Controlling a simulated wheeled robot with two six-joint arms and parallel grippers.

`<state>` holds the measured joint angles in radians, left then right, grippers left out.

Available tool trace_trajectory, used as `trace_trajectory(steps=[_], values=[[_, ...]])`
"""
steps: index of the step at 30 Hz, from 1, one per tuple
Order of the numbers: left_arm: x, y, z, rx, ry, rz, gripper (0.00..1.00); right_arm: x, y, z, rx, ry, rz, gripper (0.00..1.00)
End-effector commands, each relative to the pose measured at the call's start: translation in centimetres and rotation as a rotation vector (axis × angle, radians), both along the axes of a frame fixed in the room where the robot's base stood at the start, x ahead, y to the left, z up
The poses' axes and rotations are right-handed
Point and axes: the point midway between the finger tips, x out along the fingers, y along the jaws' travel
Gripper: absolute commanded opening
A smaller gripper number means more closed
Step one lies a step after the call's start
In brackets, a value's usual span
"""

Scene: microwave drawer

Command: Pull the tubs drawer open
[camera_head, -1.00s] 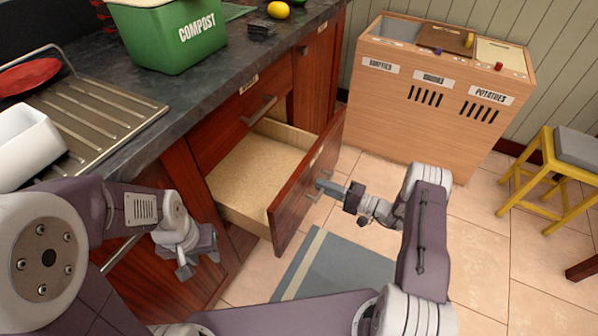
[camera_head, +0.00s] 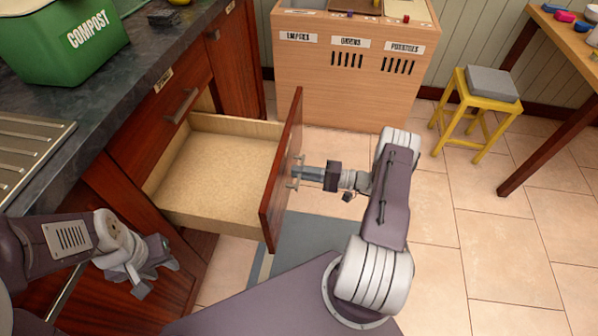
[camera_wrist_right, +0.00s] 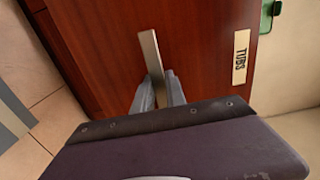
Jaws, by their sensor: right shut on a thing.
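The tubs drawer (camera_head: 225,165) is pulled well out of the dark red cabinet, and its pale inside looks empty. Its red-brown front also shows in the right wrist view (camera_wrist_right: 205,50), with a "TUBS" label (camera_wrist_right: 240,57). My right gripper (camera_head: 298,172) is at the front's outer face, shut on the metal bar handle (camera_wrist_right: 150,55); its two fingers (camera_wrist_right: 158,92) sit on either side of the bar. My left gripper (camera_head: 152,278) hangs near the cabinet at the lower left, away from the drawer; whether its jaws are open is unclear.
A closed drawer with a handle (camera_head: 181,105) is above the open one. A green compost bin (camera_head: 65,45) stands on the dark counter (camera_head: 110,95). A wooden vegetable bin (camera_head: 345,85) stands behind. A yellow stool (camera_head: 480,100) is at the right. Tiled floor (camera_head: 450,235) is clear at right.

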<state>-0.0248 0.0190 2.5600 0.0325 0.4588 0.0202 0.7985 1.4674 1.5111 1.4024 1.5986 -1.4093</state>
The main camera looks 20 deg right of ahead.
Motion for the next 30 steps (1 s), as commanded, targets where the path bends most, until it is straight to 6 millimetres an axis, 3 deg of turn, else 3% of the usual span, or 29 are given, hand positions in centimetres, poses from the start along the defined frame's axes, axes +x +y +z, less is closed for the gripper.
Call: trace_trajectory(steps=[1, 3, 13, 24, 30], values=[[0.0, 0.0, 0.0, 0.000, 0.000, 0.000, 0.36, 0.0, 0.0, 0.0, -0.001, 0.001, 0.000, 0.22], [0.0, 0.0, 0.0, 0.000, 0.000, 0.000, 0.36, 0.0, 0.0, 0.0, -0.001, 0.001, 0.000, 0.38], [0.0, 0.0, 0.1, 0.000, 0.000, 0.000, 0.36, -0.1, -0.3, 0.0, -0.001, -0.001, -0.002, 0.38], [0.0, 0.0, 1.0, 0.000, 0.000, 0.000, 0.36, -4.4, -6.2, 0.0, -0.001, 0.000, -0.003, 0.38], [0.0, 0.0, 1.0, 0.000, 0.000, 0.000, 0.36, -5.3, -7.3, 0.0, 0.000, 0.000, 0.000, 0.38]])
